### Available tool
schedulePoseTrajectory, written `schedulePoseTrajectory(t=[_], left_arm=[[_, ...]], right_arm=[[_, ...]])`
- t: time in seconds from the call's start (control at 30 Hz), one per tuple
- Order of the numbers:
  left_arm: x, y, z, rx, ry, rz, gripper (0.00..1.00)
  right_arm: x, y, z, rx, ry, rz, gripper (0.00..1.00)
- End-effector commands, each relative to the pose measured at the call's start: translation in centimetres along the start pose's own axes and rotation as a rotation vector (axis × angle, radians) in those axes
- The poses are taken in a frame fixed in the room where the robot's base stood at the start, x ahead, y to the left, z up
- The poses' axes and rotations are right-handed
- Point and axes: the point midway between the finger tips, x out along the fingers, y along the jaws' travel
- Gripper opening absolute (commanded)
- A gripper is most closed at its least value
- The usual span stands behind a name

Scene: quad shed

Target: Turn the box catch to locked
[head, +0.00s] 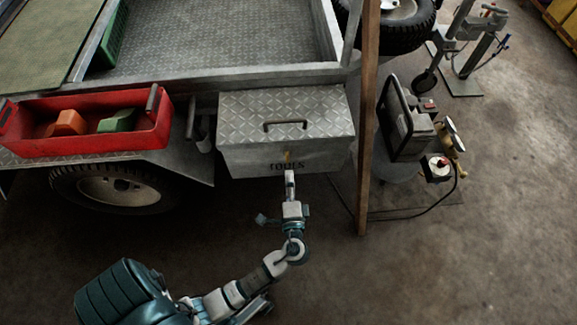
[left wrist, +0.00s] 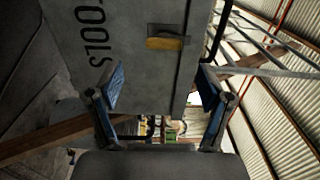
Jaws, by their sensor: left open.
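The box (head: 330,150) is a grey metal tool box with a treadplate lid, shut, and TOOLS lettered on its front. Its catch (head: 287,156) is a small yellowish piece above the lettering. In the left wrist view the catch (left wrist: 166,43) shows as an orange-yellow lever on a dark plate, its long side crosswise to the line of lettering. My left gripper (head: 290,177) is in front of the box, below the catch in the head view. In the left wrist view its fingers (left wrist: 162,86) are apart and empty, with the catch beyond them. My right gripper is out of view.
A brown post (head: 366,130) stands close to the right of the box. A red crate (head: 90,145) sits on the trailer's fender (head: 180,165) at left. A welder-like machine (head: 405,125) stands beyond the post. The floor in front is clear.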

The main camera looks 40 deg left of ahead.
Motion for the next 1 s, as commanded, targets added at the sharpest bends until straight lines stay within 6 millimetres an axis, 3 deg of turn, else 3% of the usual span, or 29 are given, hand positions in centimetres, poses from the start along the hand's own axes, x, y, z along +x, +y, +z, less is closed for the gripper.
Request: schedulePoseTrajectory(t=[0.1, 0.3, 1.0], left_arm=[[-2.3, 0.1, 0.0, 0.0, 0.0, 0.003, 0.79], [-4.3, 0.1, 0.0, -0.001, -0.001, 0.002, 0.79], [-4.6, 0.5, -0.6, -0.024, 0.048, 0.024, 0.79]], right_arm=[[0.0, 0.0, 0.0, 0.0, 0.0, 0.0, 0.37], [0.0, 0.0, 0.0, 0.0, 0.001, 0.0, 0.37], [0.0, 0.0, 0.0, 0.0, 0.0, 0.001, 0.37]])
